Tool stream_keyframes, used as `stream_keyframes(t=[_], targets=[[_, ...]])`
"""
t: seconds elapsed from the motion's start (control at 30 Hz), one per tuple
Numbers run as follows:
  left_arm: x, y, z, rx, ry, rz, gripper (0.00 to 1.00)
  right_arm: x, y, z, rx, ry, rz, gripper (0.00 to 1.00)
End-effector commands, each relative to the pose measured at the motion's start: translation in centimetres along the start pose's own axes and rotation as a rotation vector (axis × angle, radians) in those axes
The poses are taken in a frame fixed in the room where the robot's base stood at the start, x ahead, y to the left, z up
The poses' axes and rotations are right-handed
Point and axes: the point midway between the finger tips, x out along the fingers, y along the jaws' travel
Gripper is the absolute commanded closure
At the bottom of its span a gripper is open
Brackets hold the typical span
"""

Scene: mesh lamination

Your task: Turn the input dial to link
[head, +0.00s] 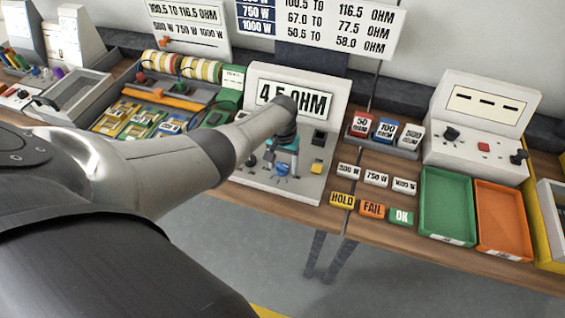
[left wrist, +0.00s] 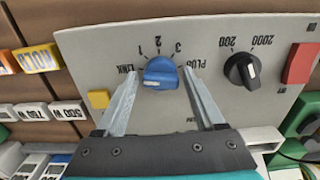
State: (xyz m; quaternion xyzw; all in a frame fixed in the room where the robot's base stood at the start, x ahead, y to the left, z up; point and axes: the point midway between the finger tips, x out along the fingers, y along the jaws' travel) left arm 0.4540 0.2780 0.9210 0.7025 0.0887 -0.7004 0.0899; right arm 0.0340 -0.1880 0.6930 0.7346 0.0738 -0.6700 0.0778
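The input dial is a blue knob (left wrist: 160,73) on the grey meter panel (left wrist: 215,110), with marks LINK, 1, 2, 3 and PLUG around it. In the left wrist view its white mark faces the lower left; I cannot tell which label it selects. My left gripper (left wrist: 160,78) is open, with one finger on each side of the knob and small gaps showing. In the head view the blue knob (head: 281,169) sits low on the meter, just below my left gripper (head: 278,158), which is partly hidden by my arm. My right gripper is out of view.
A black range dial (left wrist: 242,70) and a red button (left wrist: 301,63) sit right of the knob, and a yellow button (left wrist: 98,98) left. The meter display (head: 293,100) reads 4.5 OHM. Green (head: 445,238) and orange trays (head: 505,252) stand at right.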

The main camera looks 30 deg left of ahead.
Motion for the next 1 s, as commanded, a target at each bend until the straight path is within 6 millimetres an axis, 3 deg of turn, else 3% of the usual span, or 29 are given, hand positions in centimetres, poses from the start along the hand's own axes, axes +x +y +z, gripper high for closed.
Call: stream_keyframes(t=[0.47,1.0], targets=[[-0.8,-0.1,0.1,0.002,-0.002,-0.002,0.19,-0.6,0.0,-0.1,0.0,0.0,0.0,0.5],[-9.8,-0.1,0.0,0.002,0.001,-0.001,0.19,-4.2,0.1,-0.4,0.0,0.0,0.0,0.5]])
